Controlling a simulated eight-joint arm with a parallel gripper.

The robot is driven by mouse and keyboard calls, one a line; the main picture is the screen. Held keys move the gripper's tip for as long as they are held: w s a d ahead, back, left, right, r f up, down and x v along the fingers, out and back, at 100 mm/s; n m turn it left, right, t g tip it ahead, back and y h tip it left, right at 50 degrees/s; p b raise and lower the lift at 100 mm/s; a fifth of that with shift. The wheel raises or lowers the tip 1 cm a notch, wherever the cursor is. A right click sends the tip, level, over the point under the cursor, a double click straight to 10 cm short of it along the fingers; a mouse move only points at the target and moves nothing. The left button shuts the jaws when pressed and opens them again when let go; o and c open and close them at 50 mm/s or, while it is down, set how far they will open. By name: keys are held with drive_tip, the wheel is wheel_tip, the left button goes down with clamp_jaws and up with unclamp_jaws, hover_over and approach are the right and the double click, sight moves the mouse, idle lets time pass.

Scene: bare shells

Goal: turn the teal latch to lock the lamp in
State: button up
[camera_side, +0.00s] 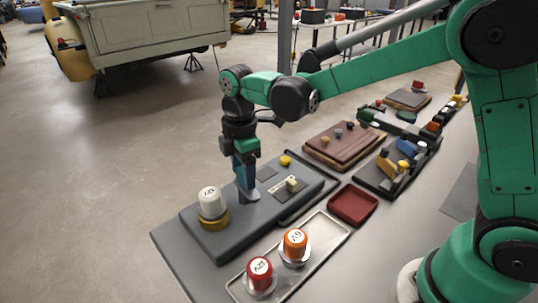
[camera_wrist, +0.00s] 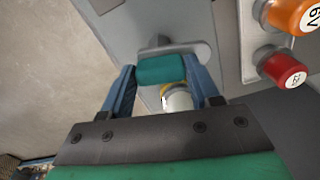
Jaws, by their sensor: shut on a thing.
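The teal latch (camera_wrist: 161,69) sits between the blue fingers of my gripper (camera_wrist: 160,73) in the wrist view, on a grey oblong mount (camera_wrist: 197,49). My gripper is shut on the latch. In the side view my gripper (camera_side: 246,190) points down at the grey board (camera_side: 270,207) and hides the latch. The white lamp (camera_side: 209,201) stands upright in a yellow ring (camera_side: 214,222) on that board, left of my gripper. The lamp also shows in the wrist view (camera_wrist: 179,99), close below the latch and partly behind my gripper. The latch's exact angle to the lamp is hard to tell.
An orange-topped lamp (camera_side: 295,243) and a red-topped lamp (camera_side: 260,272) stand in a pale tray (camera_side: 324,237) in front. A dark red dish (camera_side: 353,205) lies right of the board. Boards with small parts (camera_side: 345,143) fill the bench behind.

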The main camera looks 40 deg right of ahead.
drive_tip(key=m, duration=0.4)
drive_tip(key=shift+m, duration=0.3)
drive_tip(key=m, duration=0.3)
drive_tip(key=shift+m, duration=0.3)
drive_tip(key=m, duration=0.3)
drive_tip(key=shift+m, duration=2.1)
drive_tip(key=o, duration=1.3)
drive_tip(key=shift+r, duration=2.8)
